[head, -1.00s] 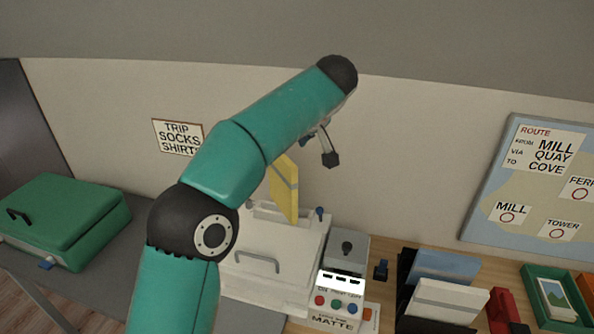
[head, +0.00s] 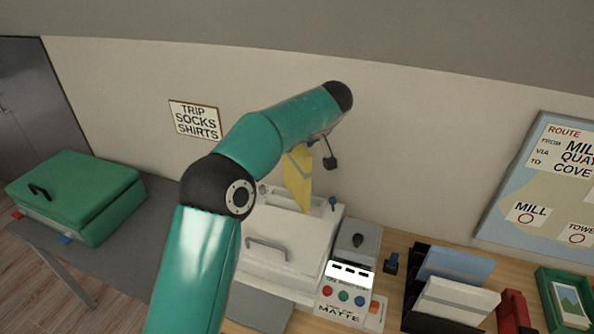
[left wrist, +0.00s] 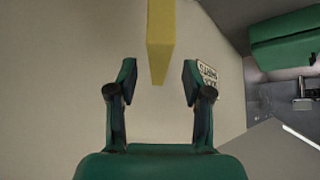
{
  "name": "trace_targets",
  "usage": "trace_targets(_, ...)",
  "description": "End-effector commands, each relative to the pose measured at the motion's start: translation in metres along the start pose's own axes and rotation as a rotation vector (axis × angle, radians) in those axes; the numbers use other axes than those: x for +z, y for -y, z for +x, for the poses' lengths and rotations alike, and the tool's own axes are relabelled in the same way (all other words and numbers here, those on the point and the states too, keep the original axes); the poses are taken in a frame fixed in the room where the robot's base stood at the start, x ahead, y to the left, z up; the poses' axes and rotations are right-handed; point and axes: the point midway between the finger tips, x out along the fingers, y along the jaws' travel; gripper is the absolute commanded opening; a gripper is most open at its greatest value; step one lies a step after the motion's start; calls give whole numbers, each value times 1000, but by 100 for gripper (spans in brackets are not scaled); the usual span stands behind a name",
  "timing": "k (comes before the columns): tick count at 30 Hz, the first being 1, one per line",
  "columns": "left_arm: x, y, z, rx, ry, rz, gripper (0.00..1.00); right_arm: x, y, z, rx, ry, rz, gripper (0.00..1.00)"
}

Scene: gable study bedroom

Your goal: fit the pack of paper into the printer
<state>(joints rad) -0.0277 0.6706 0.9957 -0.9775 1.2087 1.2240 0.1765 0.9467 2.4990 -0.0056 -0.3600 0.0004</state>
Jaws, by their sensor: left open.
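The yellow pack of paper (head: 298,180), with a pale band, stands upright and slightly tilted at the back top of the white printer (head: 290,240). Its lower end meets the printer's top; how deep it sits is hidden. My left gripper (head: 321,150) is open, just right of the pack's upper part, partly hidden by its own arm. In the left wrist view the pack (left wrist: 160,42) hangs in from the top, its end lined up between the spread fingers (left wrist: 160,88), with clear gaps on both sides. My right gripper is not in view.
The button panel (head: 345,295) is at the printer's right. A rack with blue and white folders (head: 455,285), a red item (head: 515,310) and a green tray (head: 565,295) stand farther right. A green case (head: 75,195) lies left on the grey table. The wall is close behind.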

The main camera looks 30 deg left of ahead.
Motion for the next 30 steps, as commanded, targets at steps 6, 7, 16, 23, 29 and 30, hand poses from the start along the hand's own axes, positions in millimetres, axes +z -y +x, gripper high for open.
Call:
trace_targets(6, -1, 0, 20, -4, 2, 1, 50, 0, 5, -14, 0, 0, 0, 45)
trace_targets(7, -1, 0, 24, -5, 2, 1, 50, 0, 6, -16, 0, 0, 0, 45)
trace_targets(16, 2, -1, 52, 0, 1, 0, 50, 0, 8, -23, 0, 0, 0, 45)
trace_targets(23, 2, -1, 52, 0, 1, 0, 40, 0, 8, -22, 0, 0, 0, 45)
trace_targets(29, 2, -1, 52, 0, 1, 0, 7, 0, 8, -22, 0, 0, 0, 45)
trace_targets(30, 2, -1, 52, 0, 1, 0, 0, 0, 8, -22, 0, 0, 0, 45)
